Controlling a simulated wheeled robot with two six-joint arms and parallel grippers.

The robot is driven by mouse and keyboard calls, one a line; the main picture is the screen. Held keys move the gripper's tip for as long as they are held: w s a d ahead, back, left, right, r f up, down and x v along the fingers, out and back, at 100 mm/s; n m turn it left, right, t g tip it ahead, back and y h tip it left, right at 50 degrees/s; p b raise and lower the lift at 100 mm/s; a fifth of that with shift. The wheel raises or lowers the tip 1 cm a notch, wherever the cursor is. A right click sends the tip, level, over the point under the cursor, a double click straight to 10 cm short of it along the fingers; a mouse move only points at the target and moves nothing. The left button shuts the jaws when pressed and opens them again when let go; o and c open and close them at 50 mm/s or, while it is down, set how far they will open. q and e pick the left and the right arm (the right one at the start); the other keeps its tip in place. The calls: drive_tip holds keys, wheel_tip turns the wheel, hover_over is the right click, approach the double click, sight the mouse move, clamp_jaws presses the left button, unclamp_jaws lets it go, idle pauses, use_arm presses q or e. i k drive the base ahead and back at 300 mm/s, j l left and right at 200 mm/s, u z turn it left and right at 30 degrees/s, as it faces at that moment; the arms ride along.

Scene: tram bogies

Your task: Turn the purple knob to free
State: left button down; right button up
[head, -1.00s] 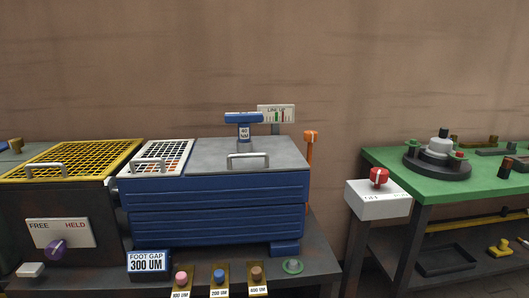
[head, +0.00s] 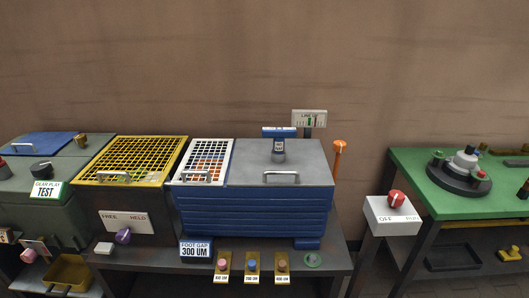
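The purple knob (head: 123,236) sits low on the dark front of the left machine in the head view. A white plate (head: 124,221) with the words FREE on the left and HELD on the right is just above it. Neither of my grippers shows in the head view.
A blue box (head: 255,211) stands right of the knob, with a FOOT GAP sign (head: 195,250) in front. A white block (head: 104,248) lies left of the knob. A yellow tray (head: 68,273) is lower left. A green table (head: 415,165) stands right, with floor between.

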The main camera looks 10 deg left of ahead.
sight(123, 236)
drive_tip(key=u, duration=1.3)
